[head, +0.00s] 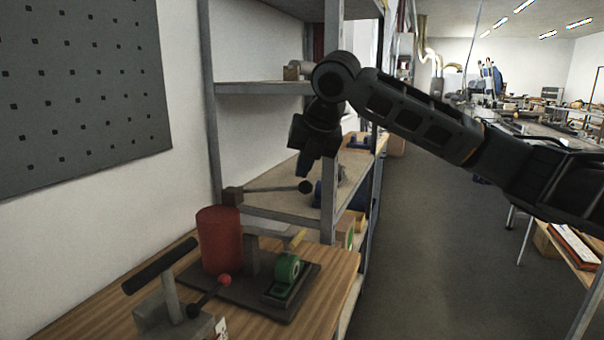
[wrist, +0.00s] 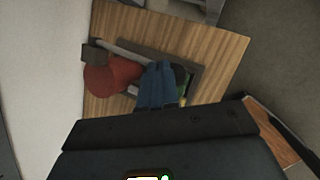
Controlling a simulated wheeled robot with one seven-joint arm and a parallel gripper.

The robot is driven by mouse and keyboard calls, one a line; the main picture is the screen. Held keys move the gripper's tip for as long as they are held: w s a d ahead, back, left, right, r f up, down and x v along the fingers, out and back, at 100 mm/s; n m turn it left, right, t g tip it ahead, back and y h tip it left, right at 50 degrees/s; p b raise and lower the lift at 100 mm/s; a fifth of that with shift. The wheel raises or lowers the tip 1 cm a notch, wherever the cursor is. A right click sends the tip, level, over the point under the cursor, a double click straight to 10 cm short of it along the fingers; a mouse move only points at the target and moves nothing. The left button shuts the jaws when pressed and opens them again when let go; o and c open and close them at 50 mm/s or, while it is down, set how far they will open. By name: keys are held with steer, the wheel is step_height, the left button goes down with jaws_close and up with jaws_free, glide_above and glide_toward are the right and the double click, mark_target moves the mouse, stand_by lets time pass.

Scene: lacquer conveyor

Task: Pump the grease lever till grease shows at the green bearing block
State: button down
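The grease pump's red cylinder (head: 219,240) stands on a dark base plate on the wooden bench. Its grey lever (head: 270,190) runs right from a dark block on top to a black knob (head: 305,187). The green bearing block (head: 287,270) sits at the right of the plate; I see no clear grease on it. My gripper (head: 331,172) points down above and near the knob. In the wrist view its blue fingers (wrist: 157,86) lie side by side, seemingly shut with nothing visible between them. They hide the knob end of the lever (wrist: 125,54) and part of the green block (wrist: 181,80).
A device with a black-gripped handle (head: 160,265) and a red-knobbed rod (head: 223,281) stands at the bench's front left. A metal shelf rack (head: 213,130) stands behind the bench, its upright close to my gripper. Open floor (head: 430,250) lies to the right.

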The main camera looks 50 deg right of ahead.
mark_target(309, 183)
steer(key=shift+s+d+f+b, duration=0.1)
steer(key=shift+s+f+b, duration=0.2)
steer(key=shift+f, duration=0.35)
steer(key=shift+s+d+f+b, duration=0.15)
steer(key=shift+f+b, duration=0.25)
steer(key=shift+f, duration=0.3)
steer(key=shift+s+a+f+b, duration=0.1)
steer(key=shift+s+f+b, duration=0.2)
steer(key=shift+f, duration=0.35)
stand_by(1.8)
steer(key=shift+w+r, duration=0.15)
stand_by(0.4)
steer(key=shift+w+a+r+p, duration=0.1)
steer(key=shift+w+r+p, duration=0.25)
steer(key=shift+r+p, duration=0.7)
steer(key=shift+w+a+r+p, duration=0.15)
steer(key=shift+w+r+p, duration=0.2)
steer(key=shift+r+p, duration=0.65)
steer(key=shift+w+a+r+p, duration=0.1)
steer(key=shift+w+r+p, duration=0.25)
steer(key=shift+r+p, duration=0.65)
steer(key=shift+r, duration=0.25)
steer(key=r+p, duration=0.1)
steer(key=r, duration=0.1)
steer(key=w+r+p, duration=0.1)
steer(key=r+p, duration=0.1)
steer(key=shift+w+a+r, duration=0.2)
steer(key=shift+r, duration=0.15)
steer(key=shift+s, duration=0.1)
